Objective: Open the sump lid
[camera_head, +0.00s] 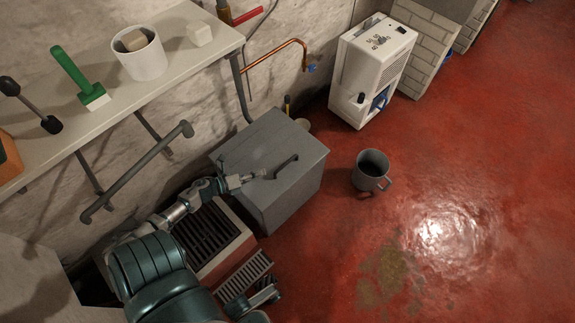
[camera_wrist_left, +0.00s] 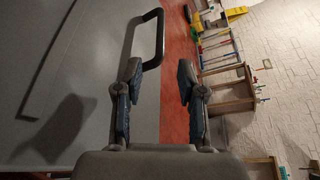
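The sump is a grey box (camera_head: 295,190) standing on the red floor against the wall. Its flat grey lid (camera_head: 262,140) looks closed, with a dark bar handle (camera_head: 287,165) on top. My left gripper (camera_head: 250,177) is over the lid, just left of the handle. In the left wrist view the left gripper (camera_wrist_left: 158,78) is open, its two fingers apart with nothing held. The handle (camera_wrist_left: 159,38) rises from the lid (camera_wrist_left: 95,75) just beyond the left finger.
A dark grate (camera_head: 207,235) lies left of the box. A grey mug (camera_head: 371,170) stands on the floor to its right. A white dehumidifier (camera_head: 370,70) stands behind. A shelf (camera_head: 110,115) with a white pot (camera_head: 142,60) runs along the wall. The floor at right is clear.

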